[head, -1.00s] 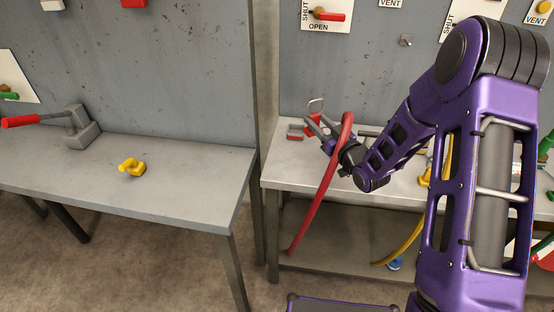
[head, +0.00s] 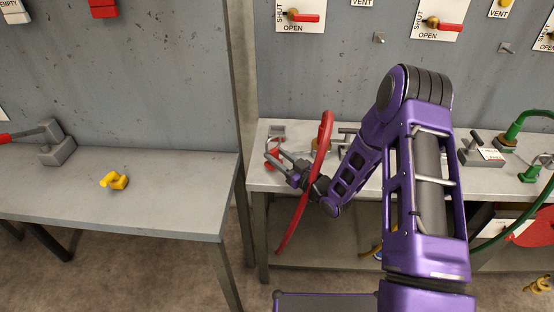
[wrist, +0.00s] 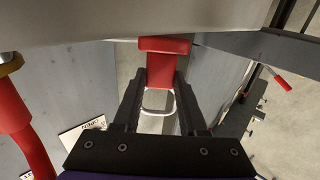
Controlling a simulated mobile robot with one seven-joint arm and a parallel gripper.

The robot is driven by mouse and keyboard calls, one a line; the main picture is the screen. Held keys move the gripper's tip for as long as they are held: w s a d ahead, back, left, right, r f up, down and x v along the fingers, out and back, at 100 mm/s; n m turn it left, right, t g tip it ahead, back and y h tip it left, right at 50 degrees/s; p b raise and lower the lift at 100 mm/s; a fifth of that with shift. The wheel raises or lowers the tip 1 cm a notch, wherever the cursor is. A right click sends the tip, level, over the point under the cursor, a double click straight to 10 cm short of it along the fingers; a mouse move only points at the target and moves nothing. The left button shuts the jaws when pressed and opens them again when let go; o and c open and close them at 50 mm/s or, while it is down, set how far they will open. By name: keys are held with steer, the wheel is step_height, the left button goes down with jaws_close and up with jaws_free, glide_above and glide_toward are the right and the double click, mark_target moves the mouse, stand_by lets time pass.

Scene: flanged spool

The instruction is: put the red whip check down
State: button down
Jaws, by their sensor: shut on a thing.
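The red whip check (wrist: 163,68) is a red block with a pale wire loop, held between the two dark fingers of my gripper (wrist: 160,88) in the wrist view. In the head view the red whip check (head: 272,158) shows small at the fingertips of my gripper (head: 279,157), over the front left part of the right bench (head: 330,178). My gripper is shut on it. In the wrist view its far end meets a pale surface at the top of the picture; I cannot tell whether they touch.
A red hose (head: 308,190) hangs across my wrist and down past the bench front. A yellow fitting (head: 114,181) lies on the left bench (head: 180,205). A gap separates the benches. Green hose fittings (head: 531,172) stand far right.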

steer(key=shift+f, duration=0.6)
steer(key=shift+f, duration=0.1)
steer(key=shift+f+b, duration=0.15)
steer(key=shift+b, duration=0.15)
steer(key=shift+c, duration=2.3)
jaws_free()
steer(key=shift+r, duration=0.2)
steer(key=shift+r+p, duration=0.2)
steer(key=shift+p, duration=0.25)
steer(key=v, duration=1.2)
steer(key=shift+f+b, duration=0.15)
steer(key=shift+b, duration=0.25)
